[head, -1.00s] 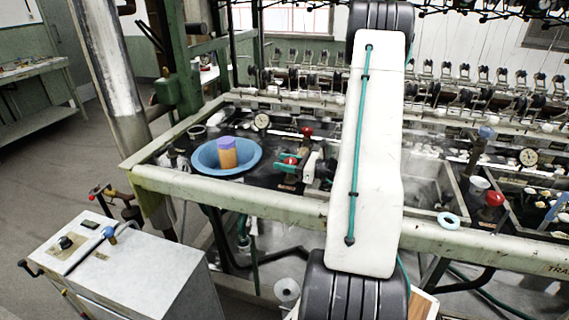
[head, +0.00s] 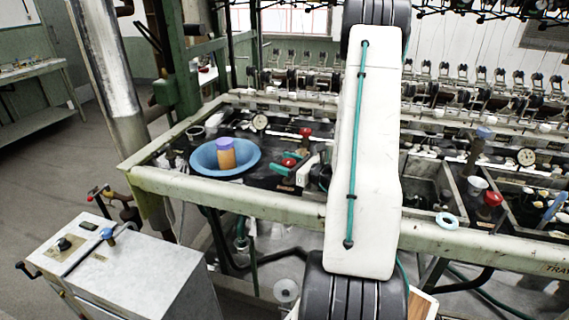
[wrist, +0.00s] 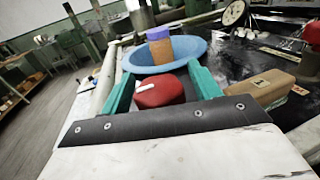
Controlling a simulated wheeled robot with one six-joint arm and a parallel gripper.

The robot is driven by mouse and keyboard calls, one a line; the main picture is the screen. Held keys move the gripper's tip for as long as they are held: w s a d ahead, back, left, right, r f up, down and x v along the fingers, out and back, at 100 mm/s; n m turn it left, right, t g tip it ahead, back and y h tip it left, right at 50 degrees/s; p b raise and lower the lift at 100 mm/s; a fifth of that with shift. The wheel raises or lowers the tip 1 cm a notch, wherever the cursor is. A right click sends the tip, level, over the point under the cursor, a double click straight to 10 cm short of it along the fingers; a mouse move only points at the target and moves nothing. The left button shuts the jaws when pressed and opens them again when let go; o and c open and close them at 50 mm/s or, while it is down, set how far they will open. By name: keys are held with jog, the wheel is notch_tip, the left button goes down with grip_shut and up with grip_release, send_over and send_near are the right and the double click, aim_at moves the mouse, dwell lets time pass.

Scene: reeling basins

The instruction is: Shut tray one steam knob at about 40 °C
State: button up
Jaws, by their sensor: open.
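A red knob (head: 289,162) with a white mark on top stands on the dark deck at the near edge of the tray bench. It also shows in the wrist view (wrist: 158,92), between the two teal fingers. My gripper (wrist: 161,76) is open, with one finger on each side of the knob; I cannot tell whether they touch it. In the head view my gripper (head: 298,170) is partly hidden by my wrist. A round dial gauge (head: 260,122) stands behind; in the wrist view the gauge (wrist: 235,12) is at the top. Its reading is too small to tell.
A blue basin (head: 209,168) holding an orange jar with a purple lid (head: 226,152) is beside the knob. Another red knob (head: 306,132) stands behind. At right are a third red knob (head: 493,198) and a second gauge (head: 527,157). A box (wrist: 262,88) lies right of my fingers.

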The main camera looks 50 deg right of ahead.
jog(key=s, duration=0.4)
jog(key=s+d, duration=0.1)
jog(key=s, duration=0.1)
jog(key=shift+s, duration=0.85)
jog(key=shift+a+r, duration=0.1)
